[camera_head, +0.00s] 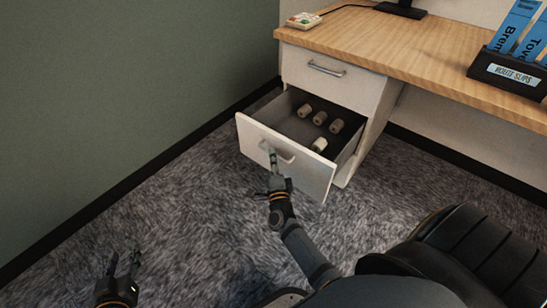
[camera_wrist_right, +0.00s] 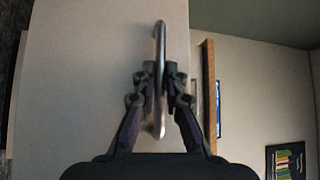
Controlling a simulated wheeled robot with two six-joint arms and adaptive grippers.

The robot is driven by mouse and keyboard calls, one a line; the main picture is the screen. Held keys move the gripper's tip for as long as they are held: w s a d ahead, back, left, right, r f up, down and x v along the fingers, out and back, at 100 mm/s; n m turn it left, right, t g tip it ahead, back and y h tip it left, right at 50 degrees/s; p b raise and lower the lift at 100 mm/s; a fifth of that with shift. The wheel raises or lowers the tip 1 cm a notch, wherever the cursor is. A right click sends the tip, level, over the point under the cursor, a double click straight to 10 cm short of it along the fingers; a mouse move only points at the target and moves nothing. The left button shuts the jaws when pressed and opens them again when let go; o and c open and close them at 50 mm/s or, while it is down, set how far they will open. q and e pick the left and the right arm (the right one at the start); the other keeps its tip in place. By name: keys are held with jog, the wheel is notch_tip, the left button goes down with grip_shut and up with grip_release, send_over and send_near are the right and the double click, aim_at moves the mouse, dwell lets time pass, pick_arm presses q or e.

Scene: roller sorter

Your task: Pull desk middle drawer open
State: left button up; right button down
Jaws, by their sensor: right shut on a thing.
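The desk's middle drawer (camera_head: 285,157) is pulled out in the head view, and its inside shows several small pale rolls (camera_head: 320,118). My right gripper (camera_head: 273,165) is at the drawer front, shut on its metal bar handle (camera_head: 284,154). The right wrist view shows the handle (camera_wrist_right: 160,40) between the two fingers, with the pale drawer front (camera_wrist_right: 90,60) behind. My left gripper (camera_head: 124,264) is low at the left above the carpet, its fingers apart and empty, away from the desk.
The upper drawer (camera_head: 340,85) is closed, under the wooden desktop (camera_head: 400,42). A black chair (camera_head: 480,250) stands at the lower right. A green wall (camera_head: 120,80) is on the left. Carpet (camera_head: 160,215) is clear in front of the drawer.

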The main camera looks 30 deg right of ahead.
jog(key=c, duration=1.4)
grip_release()
jog(key=v, duration=0.7)
jog(key=shift+s, duration=0.3)
jog(key=shift+a, duration=0.1)
